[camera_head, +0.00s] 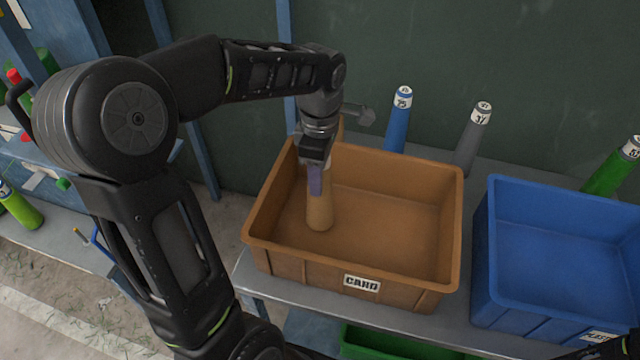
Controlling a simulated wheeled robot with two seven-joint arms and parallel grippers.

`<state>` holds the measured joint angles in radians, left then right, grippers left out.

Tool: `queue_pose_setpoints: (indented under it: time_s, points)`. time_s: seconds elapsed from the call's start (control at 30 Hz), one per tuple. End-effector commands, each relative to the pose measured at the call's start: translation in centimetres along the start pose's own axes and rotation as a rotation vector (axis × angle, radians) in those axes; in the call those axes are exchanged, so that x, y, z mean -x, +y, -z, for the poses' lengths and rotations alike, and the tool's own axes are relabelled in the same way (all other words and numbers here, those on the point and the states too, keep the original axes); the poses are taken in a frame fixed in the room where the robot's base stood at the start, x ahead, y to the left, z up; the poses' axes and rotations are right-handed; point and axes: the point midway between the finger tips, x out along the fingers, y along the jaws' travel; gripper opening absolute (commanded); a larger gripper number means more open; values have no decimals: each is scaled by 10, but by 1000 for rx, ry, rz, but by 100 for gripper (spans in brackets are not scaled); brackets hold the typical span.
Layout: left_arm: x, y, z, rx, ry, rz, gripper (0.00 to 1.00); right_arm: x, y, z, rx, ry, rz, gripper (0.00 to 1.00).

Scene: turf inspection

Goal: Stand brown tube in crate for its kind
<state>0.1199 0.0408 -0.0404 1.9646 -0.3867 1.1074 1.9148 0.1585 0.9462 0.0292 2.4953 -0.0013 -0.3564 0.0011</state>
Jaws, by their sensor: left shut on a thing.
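The brown tube (319,205) is upright inside the orange-brown crate (362,285), near its left side. The crate bears a label that seems to read CARD. My left gripper (315,165) reaches down over the crate's back left part and is shut on the tube's upper end. The tube's lower end is at or just above the crate floor; I cannot tell whether it touches. My right gripper is not clearly visible; only a dark piece shows at the bottom right corner.
A blue crate (557,315) stands right of the brown one on the grey bench. Behind them stand a blue tube (398,125), a grey tube (470,140) and a green tube (610,170). A green crate (390,345) sits below the bench front.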

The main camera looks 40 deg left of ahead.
Motion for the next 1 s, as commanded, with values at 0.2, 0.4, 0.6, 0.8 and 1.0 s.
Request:
queue_pose_setpoints:
  time_s: [0.2,0.4,0.6,0.8,1.0]
  points:
    - [-29,-1,1,1,2,4,5,1,0,0,0,0,0,36]
    - [-34,0,0,1,0,0,5,1,0,0,0,0,0,36]
    - [-37,0,0,0,0,1,5,-1,0,0,0,0,0,36]
    - [-37,0,0,0,0,1,55,-1,0,0,0,0,0,36]
    - [-37,0,0,0,0,1,66,-1,0,0,0,0,0,36]
